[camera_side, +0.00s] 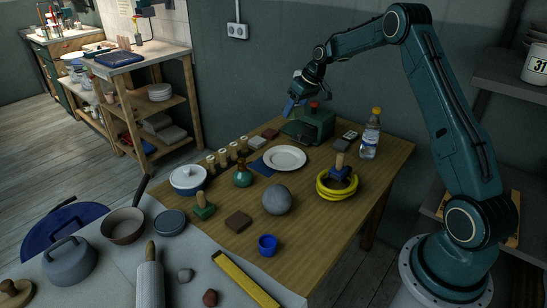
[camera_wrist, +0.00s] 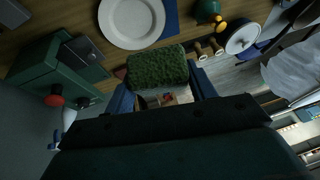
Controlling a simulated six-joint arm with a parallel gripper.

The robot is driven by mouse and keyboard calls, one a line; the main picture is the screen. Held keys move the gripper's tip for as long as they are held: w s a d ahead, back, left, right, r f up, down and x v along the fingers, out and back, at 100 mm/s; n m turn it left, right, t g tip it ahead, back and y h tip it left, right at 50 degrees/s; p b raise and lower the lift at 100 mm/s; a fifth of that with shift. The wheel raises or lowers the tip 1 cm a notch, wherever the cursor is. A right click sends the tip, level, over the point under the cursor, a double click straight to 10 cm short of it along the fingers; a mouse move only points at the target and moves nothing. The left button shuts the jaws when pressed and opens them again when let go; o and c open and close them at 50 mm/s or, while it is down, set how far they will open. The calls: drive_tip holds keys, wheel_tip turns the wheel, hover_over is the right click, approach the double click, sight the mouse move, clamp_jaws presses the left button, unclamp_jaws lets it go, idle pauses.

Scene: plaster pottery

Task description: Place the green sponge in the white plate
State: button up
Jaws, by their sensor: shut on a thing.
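The green sponge (camera_wrist: 158,67) is a rough, dark green block in the wrist view. It sits between the blue fingers of my gripper (camera_wrist: 160,84), which is shut on it. In the side view my gripper (camera_side: 291,105) is raised over the back of the table, beside the green box with the red knob; I cannot make out the sponge clearly there. The white plate (camera_side: 285,158) lies flat and empty on the table, in front of my gripper. It also shows in the wrist view (camera_wrist: 130,38), apart from the sponge.
The green box (camera_side: 317,123) stands close to my gripper. A clear bottle (camera_side: 370,135) and a yellow coil (camera_side: 337,186) are at the right. A teal vase (camera_side: 243,174), a lidded white pot (camera_side: 187,180) and a grey ball (camera_side: 277,200) surround the plate's front and left.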

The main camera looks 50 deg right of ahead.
drive_tip(key=shift+w, duration=0.15)
idle(0.3)
drive_tip(key=shift+w+d+f+t+h, duration=0.25)
drive_tip(key=shift+w+d+t, duration=0.25)
drive_tip(key=shift+w, duration=0.3)
drive_tip(key=shift+w+d+f+t+h, duration=0.1)
drive_tip(key=shift+w+d+t+h, duration=0.2)
drive_tip(key=shift+w+t, duration=0.35)
drive_tip(key=shift+w+d+f+t+h, duration=0.25)
drive_tip(key=shift+w+d+t, duration=0.2)
drive_tip(key=shift+w, duration=0.45)
approach(279, 157)
drive_tip(key=w, duration=0.3)
drive_tip(key=shift+r, duration=0.15)
drive_tip(key=shift+f, duration=2.15)
